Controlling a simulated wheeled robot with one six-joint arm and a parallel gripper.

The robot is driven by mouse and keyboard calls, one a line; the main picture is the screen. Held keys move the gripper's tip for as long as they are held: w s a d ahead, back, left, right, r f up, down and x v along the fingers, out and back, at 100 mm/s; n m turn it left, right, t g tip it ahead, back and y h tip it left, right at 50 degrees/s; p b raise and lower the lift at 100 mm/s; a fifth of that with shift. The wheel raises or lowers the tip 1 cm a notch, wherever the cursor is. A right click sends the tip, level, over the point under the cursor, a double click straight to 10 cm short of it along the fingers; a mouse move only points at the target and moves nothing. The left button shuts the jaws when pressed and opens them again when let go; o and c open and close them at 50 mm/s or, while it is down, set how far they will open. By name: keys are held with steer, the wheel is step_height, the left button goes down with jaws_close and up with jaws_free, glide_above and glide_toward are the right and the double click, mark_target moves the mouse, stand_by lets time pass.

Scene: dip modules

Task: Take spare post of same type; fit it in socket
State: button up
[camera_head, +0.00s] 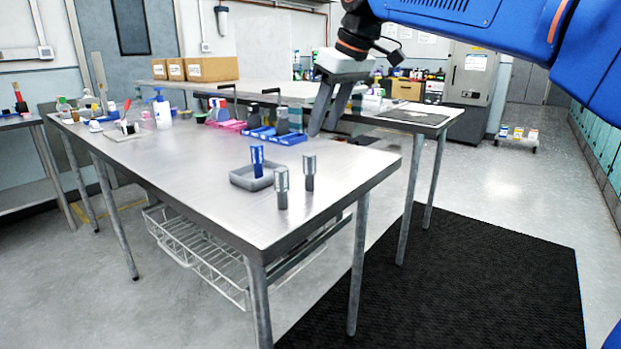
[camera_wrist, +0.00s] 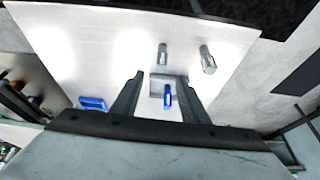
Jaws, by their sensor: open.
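A blue post (camera_head: 257,161) stands in a shallow grey square holder (camera_head: 240,181) near the right end of the steel table. Two grey posts stand upright on the bare table beside it: one nearer the front (camera_head: 282,188) and one further right (camera_head: 309,173). The wrist view shows the blue post (camera_wrist: 168,97), the holder (camera_wrist: 155,78) and the two grey posts, one at centre (camera_wrist: 163,54) and one to the right (camera_wrist: 207,61). My gripper (camera_head: 325,128) is open and empty, above the table and apart from the posts. Whether the holder has an empty socket is unclear.
Blue bins (camera_head: 284,140) and pink bins (camera_head: 226,126) line the table's back edge. Bottles and small items crowd its left end, including a white bottle (camera_head: 162,112). The steel tabletop (camera_head: 190,175) left of the holder is clear. A black mat (camera_head: 460,285) lies on the floor.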

mark_target(311, 155)
steer(key=x, duration=1)
steer(key=shift+a+f, duration=0.3)
jaws_close()
